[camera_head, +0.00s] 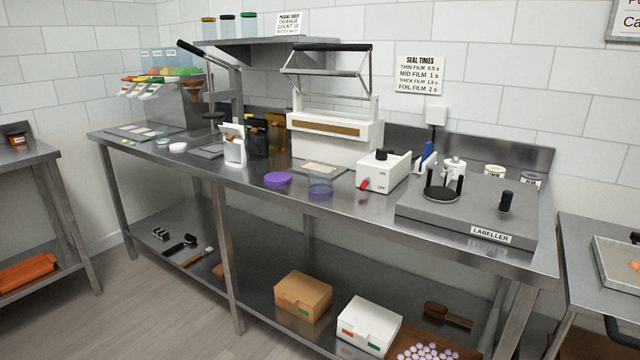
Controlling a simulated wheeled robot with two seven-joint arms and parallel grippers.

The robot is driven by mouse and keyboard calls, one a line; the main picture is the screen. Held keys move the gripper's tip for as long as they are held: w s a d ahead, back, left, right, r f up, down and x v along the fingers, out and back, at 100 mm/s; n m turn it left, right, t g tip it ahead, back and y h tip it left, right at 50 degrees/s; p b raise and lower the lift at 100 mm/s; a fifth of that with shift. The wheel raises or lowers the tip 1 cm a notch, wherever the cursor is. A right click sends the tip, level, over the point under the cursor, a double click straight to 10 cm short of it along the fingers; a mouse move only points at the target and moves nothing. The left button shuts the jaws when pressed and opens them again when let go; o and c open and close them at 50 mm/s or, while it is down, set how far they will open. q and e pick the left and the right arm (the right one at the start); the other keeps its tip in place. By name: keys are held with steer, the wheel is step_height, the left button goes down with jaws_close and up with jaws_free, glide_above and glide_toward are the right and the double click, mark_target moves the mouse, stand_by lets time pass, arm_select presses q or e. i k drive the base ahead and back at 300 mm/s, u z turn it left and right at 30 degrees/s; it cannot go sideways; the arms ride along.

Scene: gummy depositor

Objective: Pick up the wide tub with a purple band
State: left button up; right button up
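A wide, clear tub (320,188) stands upright on the steel bench (235,178), near its front edge and in front of the white sealing machine. A bluish tint shows around the tub; I cannot clearly make out a purple band at this size. Neither of my grippers is in view.
A white switch box (382,172) stands close right of the tub, and the grey labeller (468,210) is farther right. The white sealing machine (335,135) is behind. A white pouch (233,145) stands left. The front bench edge is close to the tub.

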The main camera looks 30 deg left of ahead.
mark_target(320, 177)
steer(key=u, duration=0.8)
steer(key=i, duration=1.15)
steer(key=z, duration=0.15)
